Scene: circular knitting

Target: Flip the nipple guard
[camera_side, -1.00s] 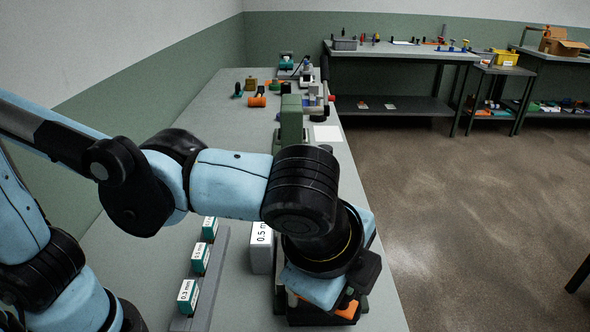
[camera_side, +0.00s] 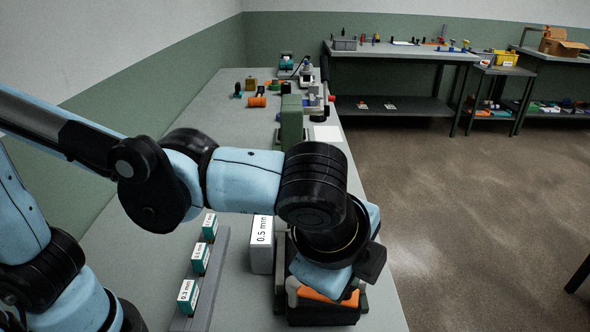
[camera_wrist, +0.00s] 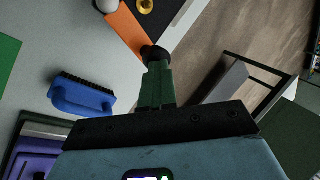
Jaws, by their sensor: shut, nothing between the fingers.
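An orange bar (camera_wrist: 128,25), which looks like the nipple guard, lies at the top of the wrist view beside a pale round knob (camera_wrist: 106,5) and a black part with a yellow piece. In the side view, orange (camera_side: 326,297) shows on the dark machine below my wrist. My gripper (camera_wrist: 156,56) is shut and empty, its dark fingertips overlapping the lower end of the bar in the wrist view. I cannot tell whether they touch it. In the side view my wrist hides the fingertips and part of the orange piece.
A blue brush (camera_wrist: 82,97) lies on the bench in the wrist view. A white 0.5 mm box (camera_side: 261,245) and a rack (camera_side: 212,282) with small boxes stand left of the machine. A green post (camera_side: 292,122) stands behind. The bench's right edge is close.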

